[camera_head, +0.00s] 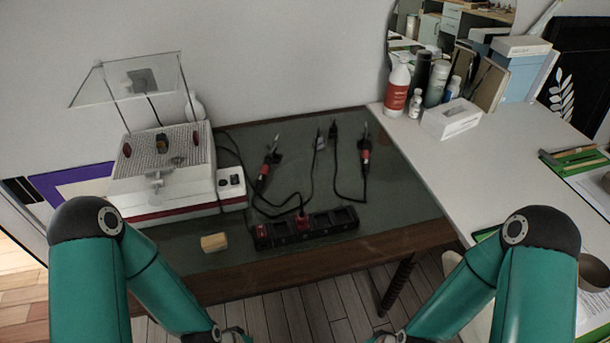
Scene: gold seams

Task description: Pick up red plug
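A black power strip (325,222) lies along the front of the dark green table top. A red plug (302,221) sits at the strip near its middle, with a dark cord running up from it. Another red piece (261,232) is at the strip's left end; I cannot tell whether it is a plug or a switch. My two green arms come in from the lower left and lower right. Only their wrist ends reach the bottom edge, well in front of the strip. The fingers of both grippers are out of view.
Two corded tools with red parts, a left one (265,170) and a right one (365,155), lie behind the strip. A white machine (165,170) with a clear shield stands left. A small wooden block (214,242) lies left of the strip. Bottles and boxes stand on the white table (440,165).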

